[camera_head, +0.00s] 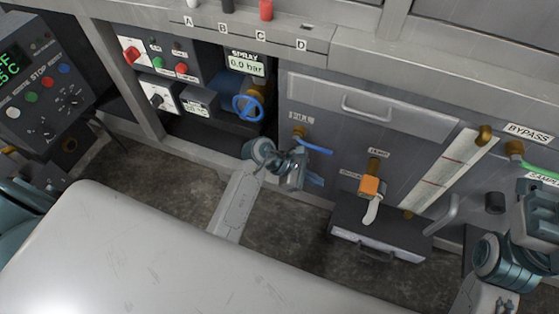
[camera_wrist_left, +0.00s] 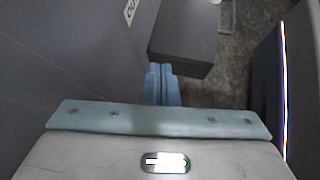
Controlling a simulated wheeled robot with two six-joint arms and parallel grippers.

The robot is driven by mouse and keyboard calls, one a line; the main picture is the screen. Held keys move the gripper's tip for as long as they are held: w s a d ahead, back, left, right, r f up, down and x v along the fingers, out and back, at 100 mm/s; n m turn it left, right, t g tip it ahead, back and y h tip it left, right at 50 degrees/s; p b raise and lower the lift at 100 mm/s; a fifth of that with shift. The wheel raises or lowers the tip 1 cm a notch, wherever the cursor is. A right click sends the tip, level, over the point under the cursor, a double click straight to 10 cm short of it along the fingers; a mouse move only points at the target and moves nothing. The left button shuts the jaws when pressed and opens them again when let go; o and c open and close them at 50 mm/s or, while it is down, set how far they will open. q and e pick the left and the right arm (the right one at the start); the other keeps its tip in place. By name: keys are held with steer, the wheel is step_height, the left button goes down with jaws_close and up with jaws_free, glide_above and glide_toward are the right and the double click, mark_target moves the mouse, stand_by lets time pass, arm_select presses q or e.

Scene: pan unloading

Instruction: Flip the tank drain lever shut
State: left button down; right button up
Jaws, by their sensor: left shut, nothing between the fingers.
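A blue lever (camera_head: 317,148) sticks out to the right from a brass valve (camera_head: 299,132) on the grey tank front in the head view. A white-ended lever (camera_head: 372,211) hangs down from an orange block (camera_head: 371,186) under a second brass valve (camera_head: 374,166). The labels beside them are too small to read, so I cannot tell which is the drain lever. My left gripper (camera_head: 296,180) is just below the blue lever, apparently apart from it. Its fingers are together and empty in the left wrist view (camera_wrist_left: 161,84). My right gripper (camera_head: 541,205) is at the right edge, fingers unclear.
A dark box (camera_head: 385,232) stands below the white-ended lever, and its corner shows in the left wrist view (camera_wrist_left: 186,38). A grey handle (camera_head: 365,109) is above. A green lever (camera_head: 537,173) is near my right gripper. A blue handwheel (camera_head: 248,107) is left. A pale surface (camera_head: 150,240) fills the foreground.

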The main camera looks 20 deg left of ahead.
arm_select(q)
steer(key=s+a+r, duration=0.1)
steer(key=s+a, duration=0.1)
steer(key=a, duration=0.5)
steer(key=s+a, duration=0.2)
steer(key=a, duration=0.4)
steer(key=shift+a+r+p, duration=0.35)
steer(key=shift+a+p, duration=0.05)
steer(key=shift+p, duration=0.05)
steer(key=shift+a, duration=0.1)
